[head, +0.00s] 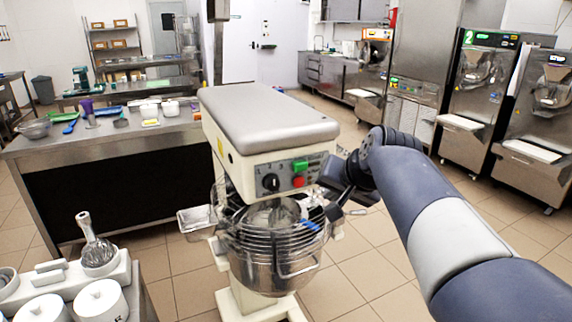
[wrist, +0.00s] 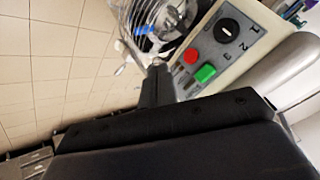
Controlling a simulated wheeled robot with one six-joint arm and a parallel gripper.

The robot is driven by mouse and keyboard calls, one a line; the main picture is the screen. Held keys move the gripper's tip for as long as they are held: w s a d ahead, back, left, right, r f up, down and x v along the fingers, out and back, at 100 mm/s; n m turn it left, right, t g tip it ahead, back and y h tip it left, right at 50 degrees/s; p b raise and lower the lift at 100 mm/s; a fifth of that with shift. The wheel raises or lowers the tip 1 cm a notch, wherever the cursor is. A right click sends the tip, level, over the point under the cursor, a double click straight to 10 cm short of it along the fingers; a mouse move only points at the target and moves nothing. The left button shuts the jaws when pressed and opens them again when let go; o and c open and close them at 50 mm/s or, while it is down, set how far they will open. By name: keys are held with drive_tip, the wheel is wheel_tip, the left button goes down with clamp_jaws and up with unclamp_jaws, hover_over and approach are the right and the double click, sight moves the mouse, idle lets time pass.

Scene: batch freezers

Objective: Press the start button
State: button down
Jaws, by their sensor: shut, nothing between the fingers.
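A green start button (head: 299,167) sits on the control panel of a cream planetary mixer, just above a red button (head: 298,181) and right of a black dial (head: 270,183). The wrist view shows the green button (wrist: 205,73), the red button (wrist: 191,56) and the dial (wrist: 227,32) up close. My gripper (head: 335,205) is to the right of the panel, in front of the mixer. In the wrist view my gripper (wrist: 158,65) is shut and empty, its tip beside the red and green buttons. I cannot tell whether it touches the panel.
The mixer's wire guard and steel bowl (head: 270,260) are below the panel, close to my gripper. A steel table (head: 100,140) stands to the left. A white stand with jars (head: 60,285) is at the front left. Batch freezers (head: 480,100) line the right. Tiled floor is free between.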

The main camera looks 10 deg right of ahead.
sight(300, 166)
drive_tip(key=shift+w+r, duration=0.15)
drive_tip(key=shift+w, duration=0.2)
drive_tip(key=shift+w+a, duration=0.1)
drive_tip(key=w+a+p, duration=0.2)
drive_tip(key=w+p, duration=0.1)
drive_tip(key=w, duration=0.5)
drive_tip(key=shift+a, duration=0.3)
drive_tip(key=shift+w, duration=0.15)
idle(1.7)
drive_tip(key=shift+w+a+p, duration=0.1)
drive_tip(key=shift+w+p, duration=0.25)
